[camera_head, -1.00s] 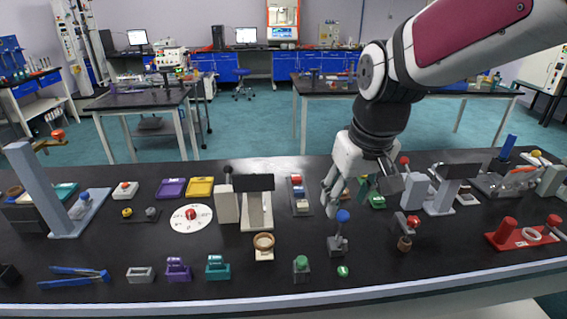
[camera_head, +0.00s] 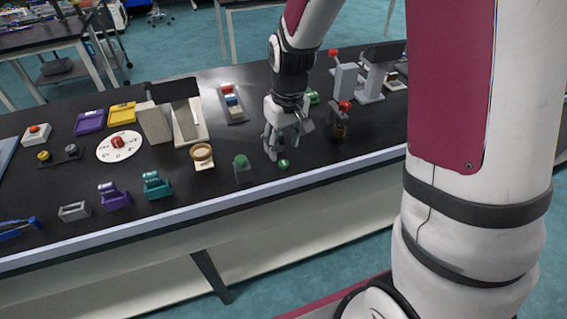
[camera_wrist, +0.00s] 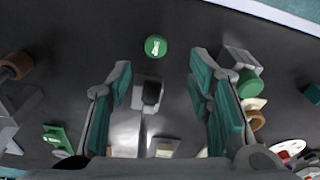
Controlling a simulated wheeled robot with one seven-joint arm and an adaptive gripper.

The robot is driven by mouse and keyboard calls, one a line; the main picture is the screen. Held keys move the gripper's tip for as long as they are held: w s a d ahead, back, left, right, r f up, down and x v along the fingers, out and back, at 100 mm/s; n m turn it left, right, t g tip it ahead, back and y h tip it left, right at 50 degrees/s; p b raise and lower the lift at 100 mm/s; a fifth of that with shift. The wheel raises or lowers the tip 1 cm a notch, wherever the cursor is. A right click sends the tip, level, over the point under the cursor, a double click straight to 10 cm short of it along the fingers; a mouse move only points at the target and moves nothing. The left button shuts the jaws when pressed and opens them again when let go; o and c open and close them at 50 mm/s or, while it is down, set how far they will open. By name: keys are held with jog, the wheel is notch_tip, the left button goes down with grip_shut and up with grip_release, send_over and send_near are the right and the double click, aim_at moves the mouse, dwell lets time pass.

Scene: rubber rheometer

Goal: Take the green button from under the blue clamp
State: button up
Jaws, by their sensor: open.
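The green button (camera_head: 283,164) is a small round disc near the table's front edge. In the wrist view the green button (camera_wrist: 155,46) shows a white mark and lies just beyond my fingertips, apart from them. My gripper (camera_head: 284,147) is open and low over the table, behind the button. The wrist view shows my gripper (camera_wrist: 160,75) with teal-padded fingers spread on either side of a grey clamp (camera_wrist: 147,95) with a dark tip. Its blue knob is hidden now. The clamp's tip does not visibly cover the button.
A grey block with a green knob (camera_head: 241,162) stands left of the button, close to one finger in the wrist view. A red-knobbed clamp (camera_head: 340,115) stands to the right. A round brown piece (camera_head: 202,155) and a teal stamp (camera_head: 157,185) are further left.

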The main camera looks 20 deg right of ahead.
aim_at(284, 163)
jog(key=shift+w+d+f, duration=0.1)
jog(key=shift+f, duration=1.45)
jog(key=shift+w+d+f, duration=0.1)
jog(key=shift+f, duration=1.4)
jog(key=c, duration=0.9)
